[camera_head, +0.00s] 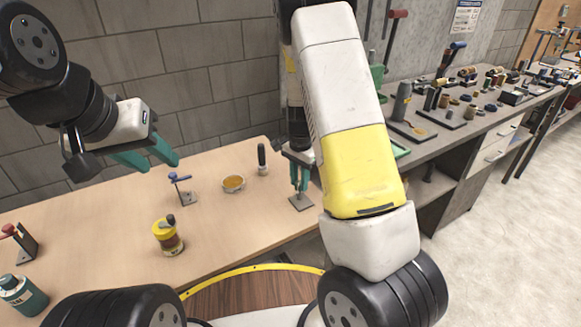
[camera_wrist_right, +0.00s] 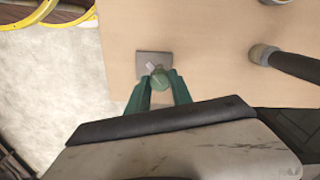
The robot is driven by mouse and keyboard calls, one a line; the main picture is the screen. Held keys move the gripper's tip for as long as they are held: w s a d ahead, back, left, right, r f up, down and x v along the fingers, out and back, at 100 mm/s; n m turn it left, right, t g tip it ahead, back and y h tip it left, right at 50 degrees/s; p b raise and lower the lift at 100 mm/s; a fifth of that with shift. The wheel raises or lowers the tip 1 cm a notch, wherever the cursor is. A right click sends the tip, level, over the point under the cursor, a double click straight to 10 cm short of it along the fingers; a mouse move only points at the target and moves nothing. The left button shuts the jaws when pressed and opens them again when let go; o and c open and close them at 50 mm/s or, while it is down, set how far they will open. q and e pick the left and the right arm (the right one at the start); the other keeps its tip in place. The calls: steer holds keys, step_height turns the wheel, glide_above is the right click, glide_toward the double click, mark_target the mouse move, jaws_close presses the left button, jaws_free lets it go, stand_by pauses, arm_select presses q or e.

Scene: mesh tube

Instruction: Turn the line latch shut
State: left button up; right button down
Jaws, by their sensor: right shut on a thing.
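Small latches on grey base plates stand on the wooden table. The one at the table's right end has a grey plate (camera_head: 301,202), and its green-topped handle (camera_wrist_right: 160,78) shows in the right wrist view. My right gripper (camera_head: 299,187) is shut on this handle from above, with its teal fingers on both sides. I cannot tell how far the handle is turned. A blue-handled latch (camera_head: 180,187) stands near the table's middle, and a red-handled one (camera_head: 24,243) at the far left. Which is the line latch cannot be read. My left gripper (camera_head: 152,158) is open and empty above the table.
A grey workbench (camera_head: 440,140) with many tools is at the right. The table's middle has free room.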

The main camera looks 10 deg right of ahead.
mark_target(299, 182)
steer(key=m, duration=0.4)
steer(key=shift+m, duration=0.3)
steer(key=shift+w+m, duration=0.1)
steer(key=shift+m, duration=1.7)
steer(key=c, duration=1.1)
jaws_free()
steer(key=shift+c, duration=0.2)
steer(key=shift+r, duration=0.1)
step_height(299, 182, up, 8)
steer(key=shift+f, duration=0.25)
steer(key=shift+r, duration=0.1)
